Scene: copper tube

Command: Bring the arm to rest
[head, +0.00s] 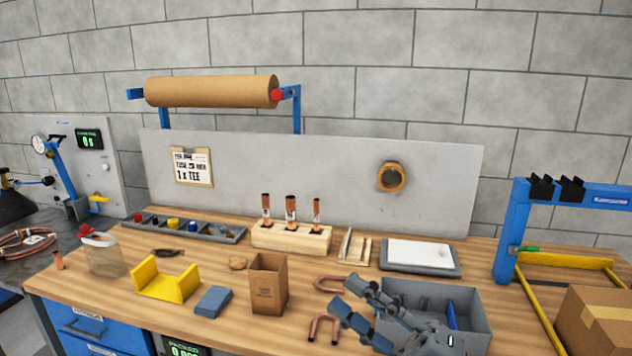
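My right gripper (346,296) is low in the right half of the head view, over the front of the workbench (215,335). Its two fingers are spread and I see nothing held between them. A copper U-bend (328,284) lies just beyond the fingertips, and a second one (323,328) lies nearer the front edge. The gripper's body covers part of a grey bin (470,300) with a blue divider. I cannot tell whether the gripper touches the bin. My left gripper does not show.
A brown paper box (268,285), blue block (213,301) and yellow cradle (165,280) stand left of the gripper. Behind are a wooden block with copper fittings (290,238) and a white-topped tray (420,254). A blue-yellow frame (515,230) and carton (598,325) stand right.

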